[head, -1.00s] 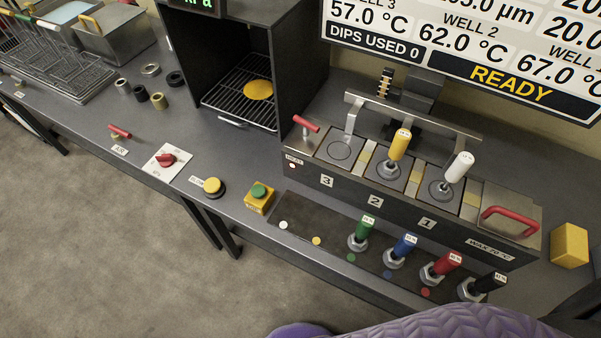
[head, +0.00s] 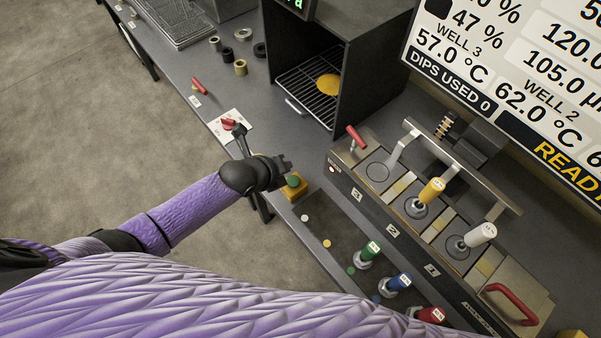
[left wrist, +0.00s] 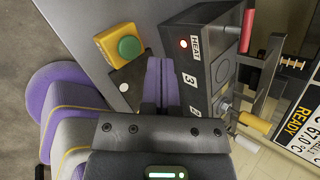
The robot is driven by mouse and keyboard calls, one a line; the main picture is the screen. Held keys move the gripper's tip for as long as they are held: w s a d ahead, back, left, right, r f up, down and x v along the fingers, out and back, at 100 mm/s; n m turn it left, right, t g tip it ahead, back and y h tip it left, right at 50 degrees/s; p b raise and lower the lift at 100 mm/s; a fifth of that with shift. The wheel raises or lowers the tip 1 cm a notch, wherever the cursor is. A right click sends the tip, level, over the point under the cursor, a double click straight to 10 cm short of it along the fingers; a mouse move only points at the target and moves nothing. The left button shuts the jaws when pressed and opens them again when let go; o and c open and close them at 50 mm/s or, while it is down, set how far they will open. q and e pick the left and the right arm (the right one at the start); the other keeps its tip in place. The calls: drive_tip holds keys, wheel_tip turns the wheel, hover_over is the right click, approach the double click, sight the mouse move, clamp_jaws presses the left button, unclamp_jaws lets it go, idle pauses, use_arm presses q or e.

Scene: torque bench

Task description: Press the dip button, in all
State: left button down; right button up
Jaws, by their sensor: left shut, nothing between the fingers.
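A yellow box with a green push button (head: 293,181) stands near the bench's front edge. It also shows in the left wrist view (left wrist: 129,47); its label is unreadable. My left gripper (head: 286,165) is shut and empty, close beside the green button in the head view. In the left wrist view its closed fingers (left wrist: 161,65) are to the right of and below the button, apart from it in the picture. My right gripper is not in view.
The wax well unit (head: 345,178) stands right of the button box, with yellow-handled (head: 432,190) and white-handled (head: 480,235) tools in it. Green (head: 370,250), blue (head: 399,282) and red (head: 430,314) handled tools stand in front. The screen (head: 500,90) reads READY, dips used 0.

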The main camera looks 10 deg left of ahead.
sight(292, 183)
use_arm(q)
drive_tip(key=r+m, duration=0.1)
drive_tip(key=w+d+r+m, duration=0.1)
drive_tip(key=r, duration=0.1)
drive_tip(key=shift+d+m, duration=0.2)
drive_tip(key=shift+m, duration=0.2)
drive_tip(key=shift+f, duration=0.1)
wheel_tip(292, 183, down, 8)
drive_tip(key=b, duration=0.7)
drive_tip(key=shift+f+b, duration=0.35)
drive_tip(key=shift+f, duration=0.05)
drive_tip(key=shift+r, duration=0.1)
idle(1.0)
drive_tip(key=shift+f+b, duration=0.3)
drive_tip(key=shift+f, duration=0.15)
